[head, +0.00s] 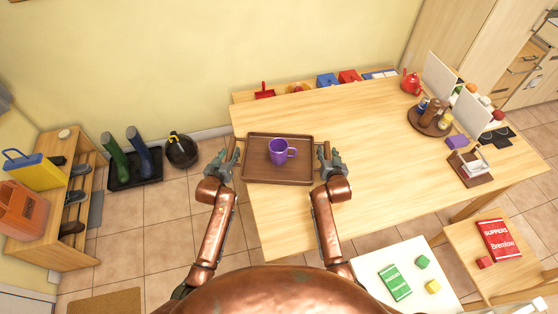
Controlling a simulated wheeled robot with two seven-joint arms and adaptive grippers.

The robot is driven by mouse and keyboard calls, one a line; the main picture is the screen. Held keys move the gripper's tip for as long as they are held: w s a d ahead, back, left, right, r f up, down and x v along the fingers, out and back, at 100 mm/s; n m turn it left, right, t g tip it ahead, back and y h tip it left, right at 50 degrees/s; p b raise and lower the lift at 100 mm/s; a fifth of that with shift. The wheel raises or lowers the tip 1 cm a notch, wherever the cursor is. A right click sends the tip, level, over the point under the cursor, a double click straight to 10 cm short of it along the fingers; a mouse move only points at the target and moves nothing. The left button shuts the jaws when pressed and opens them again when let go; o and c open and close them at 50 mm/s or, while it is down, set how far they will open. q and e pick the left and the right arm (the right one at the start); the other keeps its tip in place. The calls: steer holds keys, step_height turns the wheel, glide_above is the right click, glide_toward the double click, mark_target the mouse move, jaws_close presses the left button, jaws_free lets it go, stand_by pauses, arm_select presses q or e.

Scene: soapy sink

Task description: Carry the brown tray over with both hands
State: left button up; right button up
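The brown tray (262,174) is a flat rectangle with a raised rim, at the left end of the wooden table. It looks level; I cannot tell whether it rests on the table or is just above it. A purple mug (278,151) stands upright on it. My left gripper (228,158) is at the tray's left side, by the table's left edge. My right gripper (328,157) is at the tray's right side, over the table. Both are beside the tray's short ends; their fingers are too small to show whether they close on it.
The wooden table (376,170) is clear right of the tray. A round brown tray with bottles (429,118), a napkin holder (473,170) and a red teapot (411,83) stand further right.

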arm_select(q)
steer(key=shift+s, duration=0.1)
steer(key=v, duration=1.1)
steer(key=shift+s+r, duration=0.2)
steer(key=shift+s, duration=0.15)
arm_select(e)
steer(key=v, duration=1.2)
arm_select(q)
steer(key=shift+o, duration=0.3)
steer(key=o, duration=0.7)
steer(key=shift+a, duration=0.1)
